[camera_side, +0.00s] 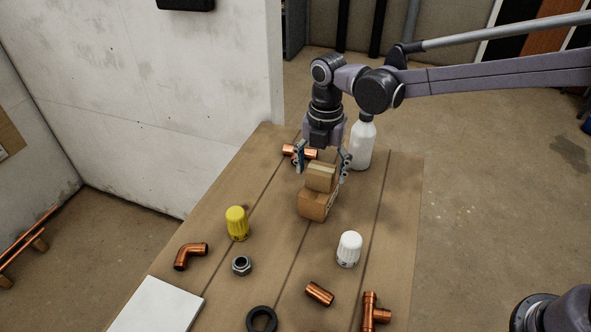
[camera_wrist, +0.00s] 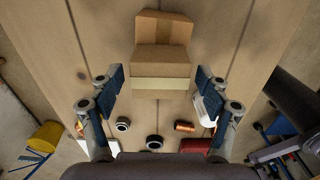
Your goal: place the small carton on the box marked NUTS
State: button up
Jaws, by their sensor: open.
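The small tan carton (camera_side: 321,177) sits on top of a larger brown box (camera_side: 312,206) on the bench, and the two look in contact. Some marking shows on the box's right side, but I cannot read it. My gripper (camera_side: 323,163) is open just above the carton, one finger on each side. In the wrist view the carton (camera_wrist: 160,76) lies between the open fingers of my gripper (camera_wrist: 159,82), with gaps on both sides. The box (camera_wrist: 163,30) shows beyond it, partly hidden by the carton.
A white bottle (camera_side: 362,143) stands close right of my gripper, and a copper fitting (camera_side: 298,152) lies behind it.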

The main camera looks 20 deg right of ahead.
aim_at(321, 169)
notch_tip(321, 169, up, 11)
jog(key=s+d+r+m+t, duration=0.1)
jog(key=s+d+r+m, duration=0.2)
jog(key=d+m, duration=0.25)
jog(key=s+d+f+m+t, duration=0.3)
jog(key=s+d+m, duration=0.4)
jog(key=m, duration=0.3)
jog(key=s+d+f+m+t, duration=0.3)
jog(key=s+d+f+m, duration=0.2)
jog(key=m, duration=0.6)
jog(key=s+d, duration=0.2)
jog(key=s, duration=0.1)
